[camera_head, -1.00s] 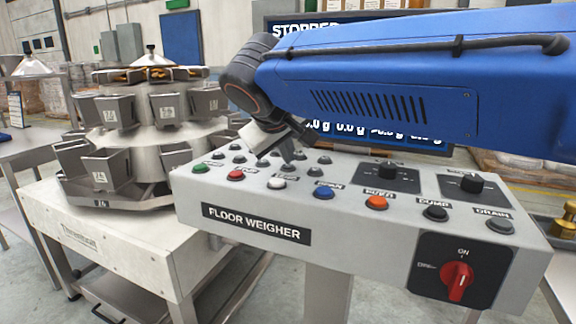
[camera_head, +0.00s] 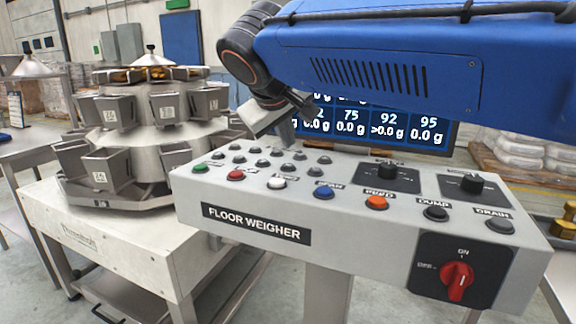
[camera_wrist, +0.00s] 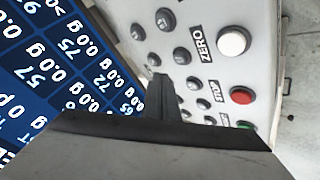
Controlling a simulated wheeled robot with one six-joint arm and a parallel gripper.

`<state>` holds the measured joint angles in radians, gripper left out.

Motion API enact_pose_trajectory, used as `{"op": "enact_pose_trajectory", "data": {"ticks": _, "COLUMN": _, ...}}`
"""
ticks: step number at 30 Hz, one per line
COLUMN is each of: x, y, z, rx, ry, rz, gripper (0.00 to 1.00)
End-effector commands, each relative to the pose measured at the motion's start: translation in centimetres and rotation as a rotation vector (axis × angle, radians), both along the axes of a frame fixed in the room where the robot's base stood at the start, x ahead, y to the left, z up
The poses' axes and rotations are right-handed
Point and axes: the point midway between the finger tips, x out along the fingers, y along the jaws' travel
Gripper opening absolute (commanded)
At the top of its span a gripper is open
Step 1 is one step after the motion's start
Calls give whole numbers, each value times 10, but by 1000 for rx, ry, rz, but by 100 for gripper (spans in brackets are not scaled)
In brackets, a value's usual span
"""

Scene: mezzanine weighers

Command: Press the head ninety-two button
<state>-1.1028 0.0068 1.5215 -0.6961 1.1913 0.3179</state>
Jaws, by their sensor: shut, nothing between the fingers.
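The head buttons are small grey domes (camera_head: 262,163) in rows on the sloped top of the FLOOR WEIGHER console (camera_head: 330,255). Their labels are too small to read in the head view, so I cannot tell which is ninety-two. Several also show in the wrist view (camera_wrist: 182,55). My gripper (camera_head: 284,134) is above the back left of these rows, apart from them in the head view. In the wrist view its shut fingers (camera_wrist: 166,88) point toward the button rows, with nothing held. The screen (camera_head: 385,128) behind lists 92 with ">0.0 g".
A front row of larger buttons includes green (camera_head: 200,168), red (camera_head: 236,174), white (camera_head: 277,183), blue (camera_head: 324,192) and orange (camera_head: 377,202). Two black knobs (camera_head: 389,171) and a red rotary switch (camera_head: 457,281) are on the right. A multihead weigher (camera_head: 150,135) stands left.

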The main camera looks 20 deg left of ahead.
Motion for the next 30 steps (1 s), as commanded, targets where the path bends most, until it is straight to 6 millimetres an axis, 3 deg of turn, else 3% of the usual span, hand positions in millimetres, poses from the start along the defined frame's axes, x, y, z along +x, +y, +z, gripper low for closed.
{"op": "enact_pose_trajectory", "data": {"ticks": 10, "x": 0, "y": 0, "z": 24, "rx": 0, "ry": 0, "rz": 0, "gripper": 0}}
{"op": "enact_pose_trajectory", "data": {"ticks": 30, "x": 0, "y": 0, "z": 25, "rx": 0, "ry": 0, "rz": 0, "gripper": 0}}
